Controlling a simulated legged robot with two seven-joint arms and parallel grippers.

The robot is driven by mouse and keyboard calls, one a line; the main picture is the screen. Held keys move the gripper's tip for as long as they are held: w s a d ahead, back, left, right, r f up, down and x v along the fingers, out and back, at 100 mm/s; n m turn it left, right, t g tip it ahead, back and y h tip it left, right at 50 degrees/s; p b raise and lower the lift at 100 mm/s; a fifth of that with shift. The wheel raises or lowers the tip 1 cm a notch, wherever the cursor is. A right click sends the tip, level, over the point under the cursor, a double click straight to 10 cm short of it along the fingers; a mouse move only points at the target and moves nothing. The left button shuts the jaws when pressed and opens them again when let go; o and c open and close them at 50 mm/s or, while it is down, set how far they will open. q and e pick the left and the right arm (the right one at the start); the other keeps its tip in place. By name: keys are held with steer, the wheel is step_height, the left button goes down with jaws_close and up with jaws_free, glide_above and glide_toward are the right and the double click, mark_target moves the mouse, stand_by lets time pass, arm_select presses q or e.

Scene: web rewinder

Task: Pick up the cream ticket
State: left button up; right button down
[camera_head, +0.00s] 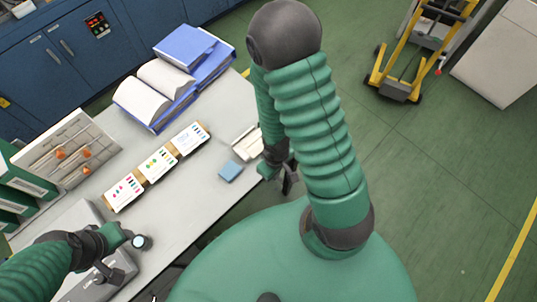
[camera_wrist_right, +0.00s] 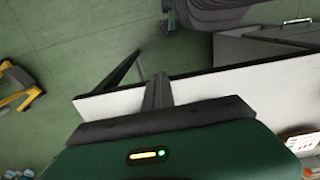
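A cream, flat item (camera_head: 247,142), which looks like the cream ticket, lies near the right edge of the grey table (camera_head: 200,205). My right arm partly hides it. My right gripper (camera_head: 288,180) is just off the table's right edge, to the lower right of the cream item and apart from it. In the right wrist view its two dark fingers (camera_wrist_right: 148,66) stand apart with nothing between them, beside the table's edge. I cannot make out the cream item there. My left gripper (camera_head: 128,242) is low over the table's near left; its fingers are unclear.
A small blue pad (camera_head: 230,171) lies beside the cream item. A round piece (camera_head: 141,242) is by my left gripper. A yellow trolley (camera_head: 400,85) stands on the floor.

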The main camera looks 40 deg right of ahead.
steer(key=c, duration=2.1)
jaws_free()
steer(key=shift+d, duration=0.1)
steer(key=o, duration=1.7)
steer(key=shift+c, duration=0.2)
